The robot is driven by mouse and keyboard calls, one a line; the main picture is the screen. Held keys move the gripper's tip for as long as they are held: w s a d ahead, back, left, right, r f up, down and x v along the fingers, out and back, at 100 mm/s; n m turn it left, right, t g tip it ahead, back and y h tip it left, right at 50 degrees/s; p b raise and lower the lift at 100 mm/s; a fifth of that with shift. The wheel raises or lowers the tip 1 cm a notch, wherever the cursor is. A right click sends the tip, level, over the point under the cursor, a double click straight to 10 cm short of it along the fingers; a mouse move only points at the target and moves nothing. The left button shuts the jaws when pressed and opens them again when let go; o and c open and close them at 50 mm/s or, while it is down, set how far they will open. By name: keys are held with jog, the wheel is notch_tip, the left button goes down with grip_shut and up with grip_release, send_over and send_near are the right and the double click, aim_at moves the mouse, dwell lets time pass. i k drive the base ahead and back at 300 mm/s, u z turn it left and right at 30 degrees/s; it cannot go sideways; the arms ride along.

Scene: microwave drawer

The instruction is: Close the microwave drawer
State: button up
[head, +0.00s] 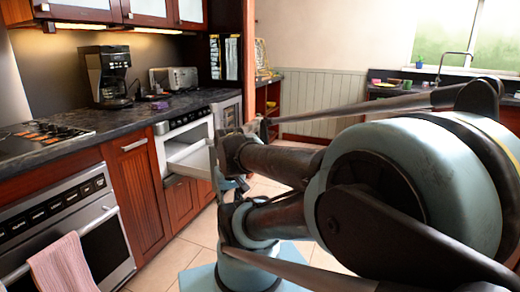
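The white microwave drawer (188,155) is built into the wooden lower cabinets, below the dark countertop. It stands pulled out from its housing (184,130) into the room, so its pale inside shows. My arm comes in from the right and fills much of the head view. My gripper (225,160) is by the right, outer end of the drawer, near its front. The arm links hide part of it. I cannot tell whether it touches the drawer, or whether its fingers are open or shut.
An oven (65,225) with a pink towel (62,265) is at the lower left. A coffee maker (107,76) and a toaster (174,78) stand on the countertop (95,122). Tiled floor (170,258) is clear in front of the cabinets. A sink counter is at the far right.

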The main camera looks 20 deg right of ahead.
aim_at(198, 161)
jog(key=z, duration=0.5)
jog(key=i, duration=0.95)
jog(key=u, duration=0.2)
